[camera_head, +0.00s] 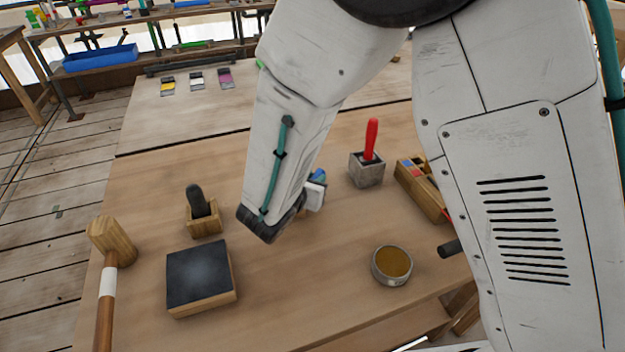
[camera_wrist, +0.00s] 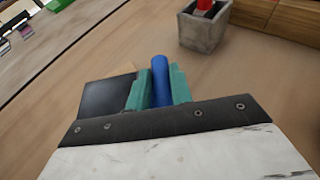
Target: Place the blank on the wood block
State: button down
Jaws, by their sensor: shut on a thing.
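My gripper (camera_head: 315,190) is mostly hidden behind my forearm in the head view. In the wrist view its two teal fingers (camera_wrist: 158,88) are shut on an upright blue cylinder, which looks like the blank (camera_wrist: 159,72). A little blue also shows by the gripper in the head view. A wood block with a dark top (camera_head: 200,275) lies at the front left of the table, to the left of and nearer than my gripper. In the wrist view a dark square surface (camera_wrist: 105,98) shows just left of the fingers; I cannot tell whether it is that block.
A mallet (camera_head: 108,250) lies at the left edge. A small wooden holder (camera_head: 205,222) with a dark handle stands behind the block. A stone cup (camera_head: 367,172) with a red handle, a wooden box (camera_head: 422,190) and a round tin (camera_head: 391,266) stand to the right. The front middle is clear.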

jog(key=shift+f, duration=0.35)
jog(key=shift+f, duration=0.15)
jog(key=c, duration=1.3)
grip_release()
jog(key=shift+o, duration=0.2)
jog(key=v, duration=1.2)
